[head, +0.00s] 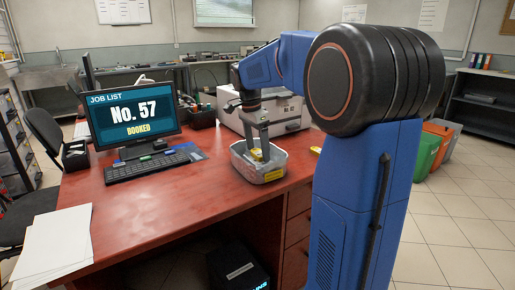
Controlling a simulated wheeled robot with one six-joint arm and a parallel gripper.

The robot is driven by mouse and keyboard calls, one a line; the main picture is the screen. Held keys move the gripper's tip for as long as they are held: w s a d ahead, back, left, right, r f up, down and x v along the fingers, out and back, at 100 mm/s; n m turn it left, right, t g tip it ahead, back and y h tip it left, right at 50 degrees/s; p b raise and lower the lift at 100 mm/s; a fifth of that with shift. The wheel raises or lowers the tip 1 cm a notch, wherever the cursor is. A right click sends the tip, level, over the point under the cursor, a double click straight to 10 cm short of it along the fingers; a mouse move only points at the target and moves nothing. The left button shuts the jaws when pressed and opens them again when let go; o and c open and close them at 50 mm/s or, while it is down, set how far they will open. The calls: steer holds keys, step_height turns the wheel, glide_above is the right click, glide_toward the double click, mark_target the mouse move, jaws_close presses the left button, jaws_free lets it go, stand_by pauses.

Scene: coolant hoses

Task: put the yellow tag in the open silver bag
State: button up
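The open silver bag (240,172) looks like a grey-silver, open-topped container with a yellow label on its front, standing on the red desk. My gripper (258,152) points down over it, with its fingers reaching into the opening. A small yellow piece (255,155), perhaps the yellow tag, shows at the fingertips inside the rim. I cannot tell whether the fingers are shut on it or apart from it. Another yellow item (316,150) lies on the desk to the right, partly hidden by my arm.
A monitor (133,114) reading "No. 57 BOOKED" and a keyboard (148,166) stand left on the red desk (190,205). White papers (55,240) lie at the front left. A grey printer-like machine (284,115) stands behind the bag. The desk's front middle is clear.

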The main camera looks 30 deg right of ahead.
steer(key=shift+r, duration=0.1)
step_height(320, 180, up, 12)
steer(key=a, duration=0.2)
steer(key=s+a+f+n+t, duration=0.1)
steer(key=s+a+f+n, duration=0.3)
steer(key=s, duration=0.6)
steer(key=s+a+f+n+t+y, duration=0.1)
steer(key=s+a+f+n+t, duration=0.1)
steer(key=s+a+f+n, duration=0.3)
steer(key=s+a+f+n+t, duration=0.1)
steer(key=s+a+f+n, duration=0.3)
steer(key=s+f+n, duration=0.5)
steer(key=s+f, duration=0.4)
steer(key=s, duration=0.2)
steer(key=shift+a+t+y, duration=0.4)
steer(key=shift+s, duration=0.1)
stand_by(0.6)
